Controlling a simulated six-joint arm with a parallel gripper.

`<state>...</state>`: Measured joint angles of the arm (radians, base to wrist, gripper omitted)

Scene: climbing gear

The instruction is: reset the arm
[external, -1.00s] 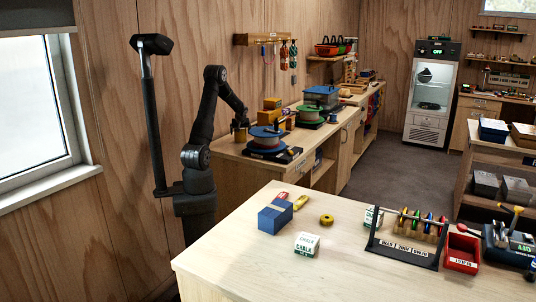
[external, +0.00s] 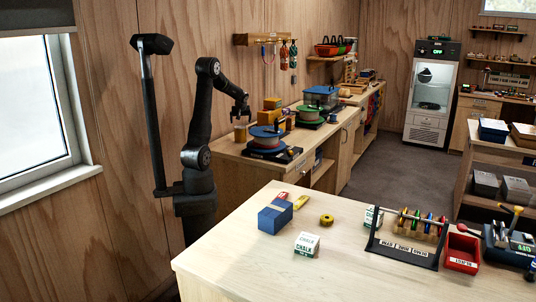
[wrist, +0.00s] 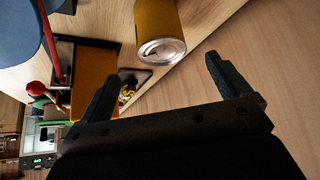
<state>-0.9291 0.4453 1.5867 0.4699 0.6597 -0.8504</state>
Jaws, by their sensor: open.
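My gripper (external: 240,119) is over the near left end of the back bench in the external view, with its fingers spread. In the wrist view my gripper (wrist: 160,85) is open with nothing between its fingers. A yellow can (wrist: 158,25) with a bare metal end is just beyond the fingertips, apart from them. The can also shows in the external view (external: 240,134), standing on the bench below my gripper.
On the bench (external: 228,149) beside the can are a blue-topped spool (external: 267,132) and orange boxes (external: 271,110). The front table (external: 235,262) holds a blue box (external: 275,217), a chalk box (external: 306,245) and a carabiner rack (external: 405,240). The air between bench and front table is clear.

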